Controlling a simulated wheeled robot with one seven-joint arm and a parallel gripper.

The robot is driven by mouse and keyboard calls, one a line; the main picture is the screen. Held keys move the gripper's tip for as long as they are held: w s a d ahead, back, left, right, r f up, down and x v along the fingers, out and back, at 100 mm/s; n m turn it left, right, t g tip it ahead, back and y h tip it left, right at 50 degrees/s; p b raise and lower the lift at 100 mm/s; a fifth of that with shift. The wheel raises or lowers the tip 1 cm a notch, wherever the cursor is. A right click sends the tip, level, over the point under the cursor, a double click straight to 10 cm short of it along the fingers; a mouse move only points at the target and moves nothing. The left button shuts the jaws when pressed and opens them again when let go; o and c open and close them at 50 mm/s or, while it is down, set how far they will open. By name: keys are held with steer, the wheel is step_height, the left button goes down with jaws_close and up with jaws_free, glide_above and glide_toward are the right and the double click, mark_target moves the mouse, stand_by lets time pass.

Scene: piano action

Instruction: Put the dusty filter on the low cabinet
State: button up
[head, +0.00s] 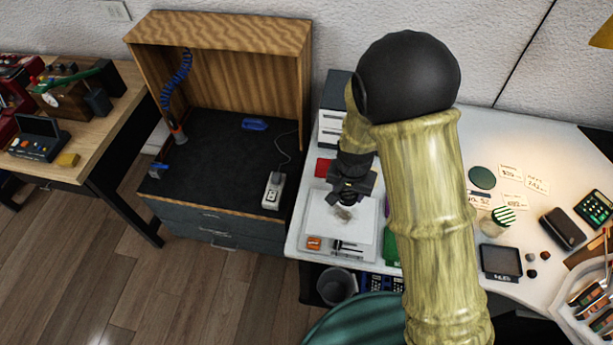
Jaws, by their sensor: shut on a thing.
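My gripper (347,198) points down over a white tray (316,226) on the white desk. It is shut on a small grey-brown piece, which looks like the dusty filter (343,213). The fingers hide part of the piece, and I cannot tell whether it still touches the tray. The low cabinet (220,185) stands left of the desk, with a dark top, grey drawers and a wooden hood around its back and sides. My gripper is to the right of the cabinet.
On the cabinet top are a blue hose with a nozzle (178,132), a blue object (254,124) and a white power strip (274,190). The middle of the top is clear. The hood's right wall (305,90) stands between cabinet and desk. A bin (336,286) is below.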

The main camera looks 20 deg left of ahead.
steer(key=w+d+f, duration=0.1)
steer(key=w+d, duration=0.1)
steer(key=d, duration=0.6)
steer(key=w+d+f+p, duration=0.1)
steer(key=w+d, duration=0.2)
steer(key=d, duration=0.5)
steer(key=w+d+f, duration=0.1)
steer(key=w+d, duration=0.1)
steer(key=d, duration=0.7)
steer(key=shift+w+d+f+p, duration=0.1)
steer(key=shift+w+f+p, duration=0.15)
steer(key=shift+p, duration=0.05)
